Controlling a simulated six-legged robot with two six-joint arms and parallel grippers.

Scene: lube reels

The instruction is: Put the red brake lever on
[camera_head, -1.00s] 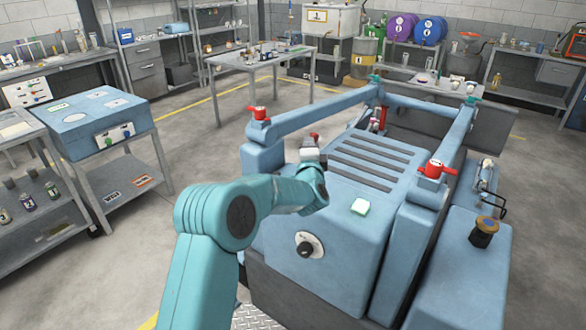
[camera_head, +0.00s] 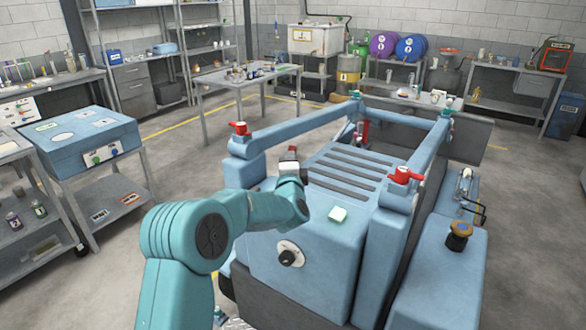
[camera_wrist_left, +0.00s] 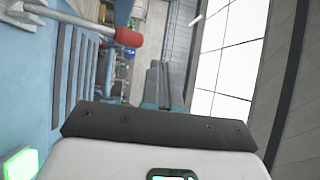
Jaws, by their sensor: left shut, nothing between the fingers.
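The brake lever has a red grip (camera_wrist_left: 128,37) on a grey rod and shows in the left wrist view at upper left, above the machine's slatted top. In the head view its red grip (camera_head: 292,150) shows just beyond my left gripper (camera_head: 291,167), which hides the rod. In the left wrist view my left gripper (camera_wrist_left: 165,86) has its fingers together, with nothing between them. The fingers are beside the lever and apart from it in the picture. The distance in depth cannot be told. My right gripper is not in view.
The blue machine (camera_head: 310,265) has two rails with red valve handles (camera_head: 239,128) (camera_head: 405,175), a lit green button (camera_head: 338,214) and a round dial (camera_head: 290,254). A blue box (camera_head: 88,140) stands on a cart at left. Open floor lies between them.

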